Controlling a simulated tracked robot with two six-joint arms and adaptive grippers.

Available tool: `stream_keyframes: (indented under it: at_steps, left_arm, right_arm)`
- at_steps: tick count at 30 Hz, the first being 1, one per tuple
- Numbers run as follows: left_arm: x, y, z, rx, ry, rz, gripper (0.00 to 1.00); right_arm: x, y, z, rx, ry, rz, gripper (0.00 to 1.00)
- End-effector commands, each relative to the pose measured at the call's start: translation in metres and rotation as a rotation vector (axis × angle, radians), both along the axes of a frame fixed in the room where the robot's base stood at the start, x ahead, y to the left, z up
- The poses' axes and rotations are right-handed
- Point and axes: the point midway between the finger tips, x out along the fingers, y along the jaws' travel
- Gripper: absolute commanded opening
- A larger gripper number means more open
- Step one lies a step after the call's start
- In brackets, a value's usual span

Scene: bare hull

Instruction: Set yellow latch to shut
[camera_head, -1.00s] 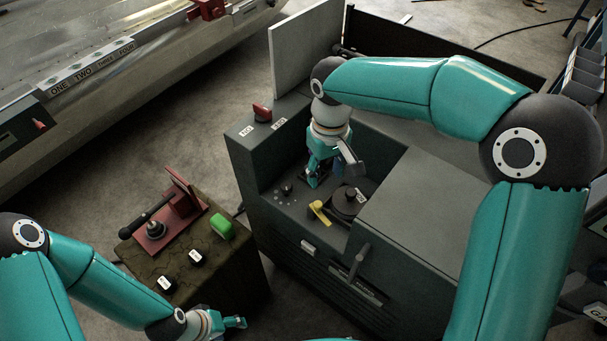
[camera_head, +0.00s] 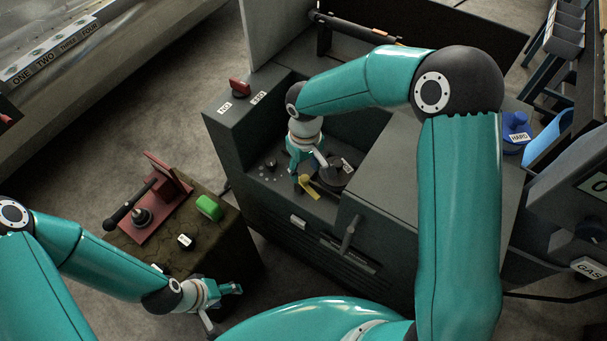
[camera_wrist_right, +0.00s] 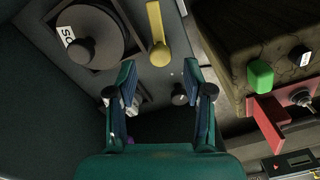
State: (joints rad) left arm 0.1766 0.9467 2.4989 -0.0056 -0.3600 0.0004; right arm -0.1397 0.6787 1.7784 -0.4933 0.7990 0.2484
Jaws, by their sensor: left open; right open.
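The yellow latch (camera_head: 307,185) is a short lever on the recessed deck of the dark grey machine, beside a round black dial. In the right wrist view the yellow latch (camera_wrist_right: 158,36) lies beyond my open fingertips, at the top centre. My right gripper (camera_wrist_right: 160,84) is open and empty above the deck; its fingers are apart from the latch in that view. In the head view my right gripper (camera_head: 300,163) is partly hidden by its own wrist. My left gripper (camera_head: 238,289) is open and empty near the front edge of the low brown block.
The black dial (camera_head: 337,172) with a label sits right of the latch. A dark knob (camera_wrist_right: 179,96) stands between my right fingers' reach. A green block (camera_head: 208,208) and a red vise-like fixture (camera_head: 160,205) stand on the brown block. A lever (camera_head: 350,235) sticks out from the machine's front.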

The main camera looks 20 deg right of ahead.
Motion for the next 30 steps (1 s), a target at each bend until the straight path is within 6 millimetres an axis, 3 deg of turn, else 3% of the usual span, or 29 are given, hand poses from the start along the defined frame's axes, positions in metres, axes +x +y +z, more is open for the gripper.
stream_keyframes:
  at_steps: [6,18,27,30]
  left_arm:
    - [0.0,0.0,0.0,0.0,0.0,0.0,0.6]
    - [0.0,0.0,0.0,0.0,0.0,0.0,0.6]
    - [0.0,0.0,0.0,0.0,0.0,0.0,0.6]
    - [0.0,0.0,0.0,0.0,0.0,0.0,0.6]
  right_arm:
    - [0.0,0.0,-0.028,-0.001,0.002,0.0,0.51]
    - [0.0,0.0,-0.034,0.0,-0.001,0.0,0.51]
    - [0.0,0.0,-0.034,0.0,-0.001,0.0,0.03]
    - [0.0,0.0,-0.034,0.0,-0.001,0.0,0.0]
